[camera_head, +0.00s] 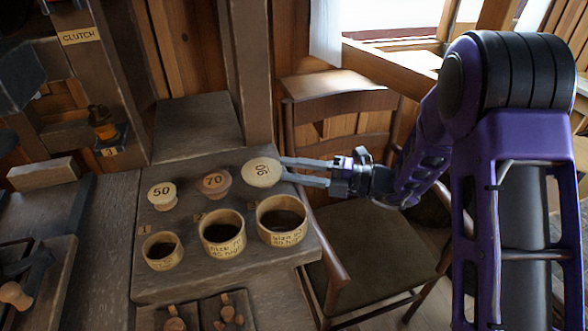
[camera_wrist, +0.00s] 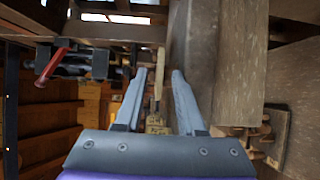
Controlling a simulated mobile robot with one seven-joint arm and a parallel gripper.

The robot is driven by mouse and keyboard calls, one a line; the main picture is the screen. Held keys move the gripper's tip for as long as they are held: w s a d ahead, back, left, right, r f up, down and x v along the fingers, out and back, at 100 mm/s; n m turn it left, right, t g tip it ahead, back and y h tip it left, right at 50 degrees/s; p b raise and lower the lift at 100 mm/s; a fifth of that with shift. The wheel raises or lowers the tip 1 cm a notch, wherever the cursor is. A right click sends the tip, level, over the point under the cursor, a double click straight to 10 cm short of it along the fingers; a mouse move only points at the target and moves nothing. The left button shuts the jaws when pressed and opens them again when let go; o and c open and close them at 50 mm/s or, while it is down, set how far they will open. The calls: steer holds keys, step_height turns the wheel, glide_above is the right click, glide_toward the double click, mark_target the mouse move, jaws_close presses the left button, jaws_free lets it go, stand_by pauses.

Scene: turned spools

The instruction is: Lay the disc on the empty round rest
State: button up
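Three pale knob-like discs stand in a row in the head view, marked 50 (camera_head: 162,195), 70 (camera_head: 214,183) and one reading 06 or 90 upside down (camera_head: 261,172). In front are three wooden ring-shaped rests, small (camera_head: 162,262), middle (camera_head: 222,246) and large (camera_head: 283,236); their insides look dark and empty. My gripper (camera_head: 284,169) reaches in level from the right, its tips at the right edge of the largest disc. In the wrist view a thin pale edge, likely that disc (camera_wrist: 158,75), shows between the spread fingers (camera_wrist: 159,73), with gaps on both sides.
The grey bench (camera_head: 190,285) carries the discs and rests. A raised grey block (camera_head: 197,130) and a post stand behind. A wooden chair (camera_head: 375,225) is at the right, below my arm. Small wooden pegs (camera_head: 228,312) lie at the front. A CLUTCH label (camera_head: 79,36) hangs at upper left.

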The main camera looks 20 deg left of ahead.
steer(key=w+d+p, duration=0.1)
steer(key=d, duration=1.1)
steer(key=shift+w+r, duration=0.15)
steer(key=shift+w, duration=0.25)
